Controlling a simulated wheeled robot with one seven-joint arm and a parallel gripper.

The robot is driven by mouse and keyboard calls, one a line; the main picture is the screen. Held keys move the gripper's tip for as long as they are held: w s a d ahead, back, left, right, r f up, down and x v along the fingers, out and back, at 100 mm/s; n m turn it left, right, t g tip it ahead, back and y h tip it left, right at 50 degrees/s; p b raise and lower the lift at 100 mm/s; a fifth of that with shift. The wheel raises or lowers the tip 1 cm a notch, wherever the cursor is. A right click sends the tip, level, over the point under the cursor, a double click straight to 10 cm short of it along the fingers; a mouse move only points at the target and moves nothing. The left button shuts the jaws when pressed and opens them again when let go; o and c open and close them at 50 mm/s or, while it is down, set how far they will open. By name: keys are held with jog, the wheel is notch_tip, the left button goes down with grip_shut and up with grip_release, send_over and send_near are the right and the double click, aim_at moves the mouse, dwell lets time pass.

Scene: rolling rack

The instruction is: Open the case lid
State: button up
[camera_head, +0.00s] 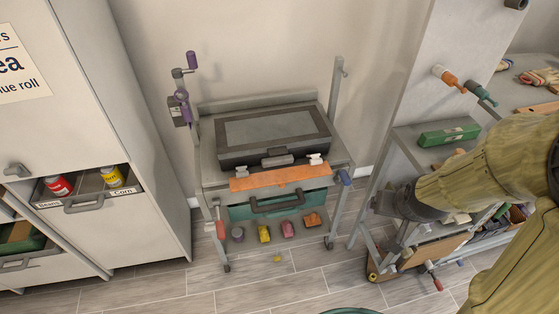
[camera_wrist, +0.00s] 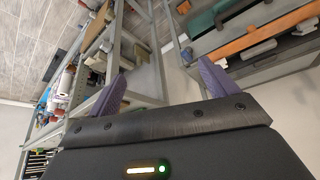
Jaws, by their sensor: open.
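The dark grey case (camera_head: 272,130) lies flat on top of the rolling rack with its lid down. Its lid has a lighter grey panel, and a grey latch or handle piece (camera_head: 278,160) shows at the middle of its front edge. In the wrist view, part of the case (camera_wrist: 272,68) shows at the upper right. My gripper (camera_wrist: 160,82) is open, its two purple fingers apart with nothing between them. In the head view, my arm reaches in from the right and its dark wrist stands right of the rack, apart from the case; the fingertips are hard to make out there.
An orange board (camera_head: 280,177) runs along the rack's front, with a teal box (camera_head: 265,206) below. Purple fittings (camera_head: 182,95) stand on the rack's left post. A shelf with a green box (camera_head: 448,135) is close at right. Drawers (camera_head: 85,192) stand at left.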

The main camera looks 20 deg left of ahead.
jog(key=w+a+f+n+t+y+b, duration=0.1)
jog(key=w+a+f+t+y+b, duration=0.15)
jog(key=w+a+f+b, duration=0.3)
jog(key=w+a+f+n+t+y+b, duration=0.1)
jog(key=w+a+f+n+t+b, duration=0.1)
jog(key=w+a+f+t, duration=0.5)
jog(key=s+a+f+n+y+b, duration=0.1)
jog(key=s+a+y+b, duration=0.1)
jog(key=a, duration=0.5)
jog(key=s+a+f+n+y+b, duration=0.1)
jog(key=s+a+f+y+b, duration=0.1)
jog(key=a, duration=0.5)
jog(key=shift+s+f+y+b, duration=0.3)
jog(key=shift+y+b, duration=0.45)
jog(key=shift+b, duration=0.25)
jog(key=shift+w+t, duration=0.1)
jog(key=shift+t, duration=0.15)
jog(key=p, duration=0.2)
send_near(279, 155)
jog(key=x, duration=0.9)
jog(key=shift+w+a, duration=0.2)
jog(key=shift+w, duration=0.05)
